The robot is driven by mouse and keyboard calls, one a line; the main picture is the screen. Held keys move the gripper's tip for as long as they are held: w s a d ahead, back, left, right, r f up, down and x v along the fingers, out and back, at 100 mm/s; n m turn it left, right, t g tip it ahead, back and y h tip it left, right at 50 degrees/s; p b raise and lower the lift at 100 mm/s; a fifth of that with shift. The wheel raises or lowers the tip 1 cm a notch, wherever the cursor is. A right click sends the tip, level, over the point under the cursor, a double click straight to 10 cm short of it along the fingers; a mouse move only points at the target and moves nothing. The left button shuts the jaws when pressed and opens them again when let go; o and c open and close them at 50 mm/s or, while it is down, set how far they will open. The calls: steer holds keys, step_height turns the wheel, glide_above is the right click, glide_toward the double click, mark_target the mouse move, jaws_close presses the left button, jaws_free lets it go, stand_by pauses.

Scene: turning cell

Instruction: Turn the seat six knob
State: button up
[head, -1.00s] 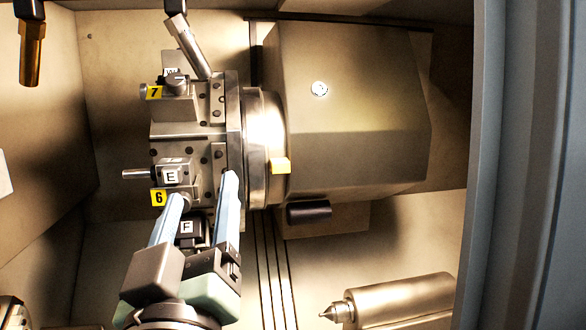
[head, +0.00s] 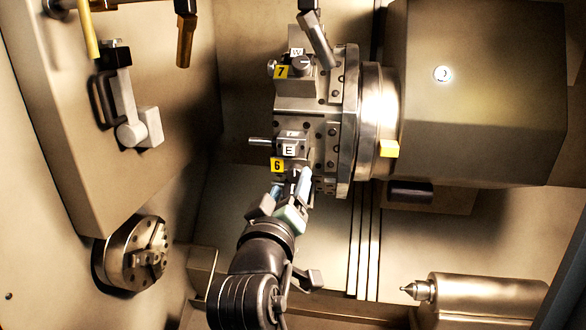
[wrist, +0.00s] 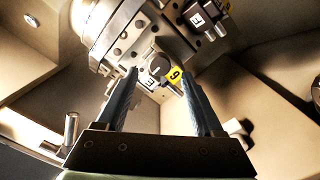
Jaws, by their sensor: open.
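The seat six knob (wrist: 158,66) is a dark round disc with a pale line, next to the yellow 6 tag (wrist: 175,75) on the tool turret (wrist: 130,32). In the head view the 6 tag (head: 277,165) shows on the turret's left side, below the block marked E (head: 289,150); the knob is hidden there behind my gripper (head: 291,181). My gripper (wrist: 160,78) is open, with its two blue fingers apart and nothing between them. In the wrist view the knob lies between the fingertip lines; I cannot tell whether the fingers touch it.
Seat seven with its yellow tag (head: 281,72) is above on the turret. A chuck (head: 135,255) is at lower left, a pointed tailstock (head: 480,298) at lower right. A large housing (head: 480,90) stands right of the turret.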

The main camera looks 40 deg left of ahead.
mark_target(293, 175)
steer(key=shift+p+x, duration=0.45)
steer(key=shift+x, duration=1.3)
jaws_close()
